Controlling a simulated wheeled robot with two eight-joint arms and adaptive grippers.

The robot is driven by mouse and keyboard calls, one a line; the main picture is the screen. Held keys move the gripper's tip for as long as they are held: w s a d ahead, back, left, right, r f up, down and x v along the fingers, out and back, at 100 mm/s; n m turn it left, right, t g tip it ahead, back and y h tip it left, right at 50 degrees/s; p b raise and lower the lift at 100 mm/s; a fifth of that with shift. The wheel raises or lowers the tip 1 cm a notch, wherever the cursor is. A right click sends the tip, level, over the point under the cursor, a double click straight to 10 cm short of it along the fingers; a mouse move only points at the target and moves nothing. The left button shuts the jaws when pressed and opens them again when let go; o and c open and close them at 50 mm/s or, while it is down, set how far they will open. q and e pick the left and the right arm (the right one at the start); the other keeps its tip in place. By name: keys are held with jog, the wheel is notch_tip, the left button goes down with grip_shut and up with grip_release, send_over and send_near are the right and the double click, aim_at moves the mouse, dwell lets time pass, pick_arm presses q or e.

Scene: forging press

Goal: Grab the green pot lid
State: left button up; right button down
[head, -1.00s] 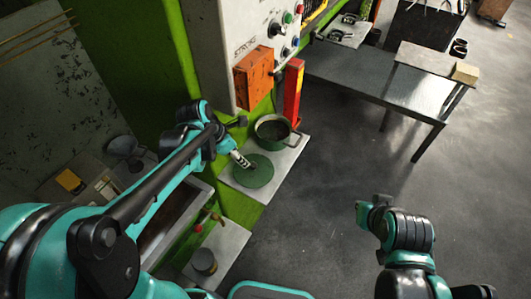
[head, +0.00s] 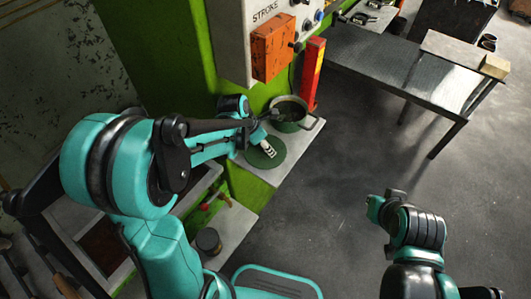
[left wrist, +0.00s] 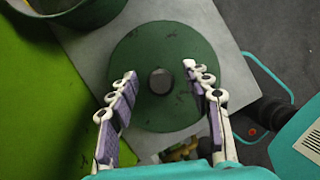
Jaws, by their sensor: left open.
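The green pot lid (head: 265,153) lies flat on a pale grey shelf beside the green machine. In the left wrist view the lid (left wrist: 165,45) is round and dark green, with a grey knob (left wrist: 161,81) at its centre. My left gripper (left wrist: 163,78) is open above the lid, with its two fingers on either side of the knob and apart from it. In the head view my left gripper (head: 267,147) partly covers the lid. My right gripper (head: 382,203) hangs over the floor, away from the lid; its fingers are not clear.
A green pot (head: 292,112) stands just behind the lid on the same shelf (head: 309,133). A red post (head: 313,75) and an orange box (head: 272,52) are close behind. A dark table (head: 380,68) stands at the back right. The floor in the middle is clear.

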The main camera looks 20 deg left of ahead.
pick_arm(q)
jog(key=shift+c, duration=0.9)
grip_shut()
